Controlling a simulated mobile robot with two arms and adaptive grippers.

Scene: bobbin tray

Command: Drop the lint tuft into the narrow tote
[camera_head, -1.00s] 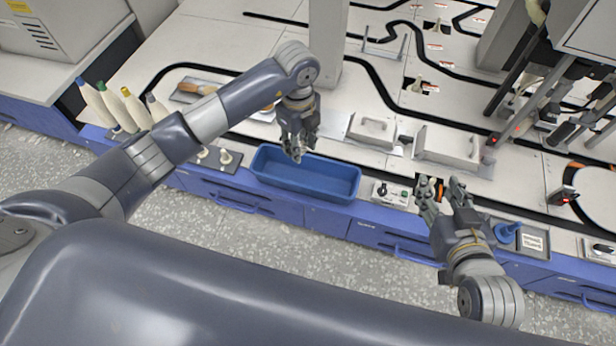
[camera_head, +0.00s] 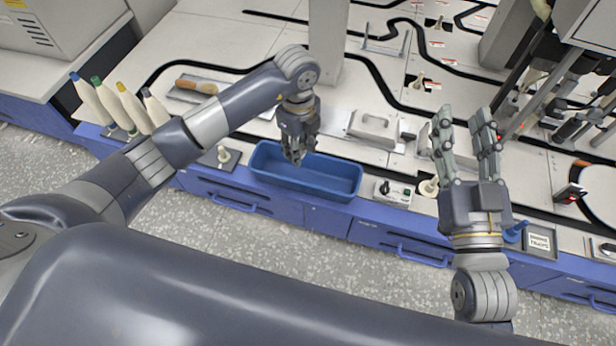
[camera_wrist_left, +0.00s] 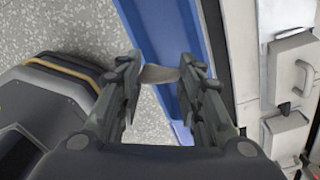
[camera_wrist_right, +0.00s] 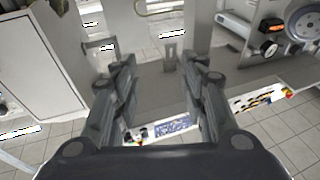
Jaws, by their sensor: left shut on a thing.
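The narrow tote is a long blue open bin (camera_head: 330,187) at the front edge of the bench in the head view. My left gripper (camera_head: 296,157) points down over it. In the left wrist view my left gripper (camera_wrist_left: 158,80) is shut on a small pale grey-beige piece, the lint tuft (camera_wrist_left: 158,74), between its fingertips. The tote's blue wall (camera_wrist_left: 176,35) shows beyond the fingers there. My right gripper (camera_head: 465,135) is raised at the right with its fingers apart and empty; the right wrist view (camera_wrist_right: 166,85) shows the same gap between them.
Several cone bobbins (camera_head: 132,103) stand left of the tote.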

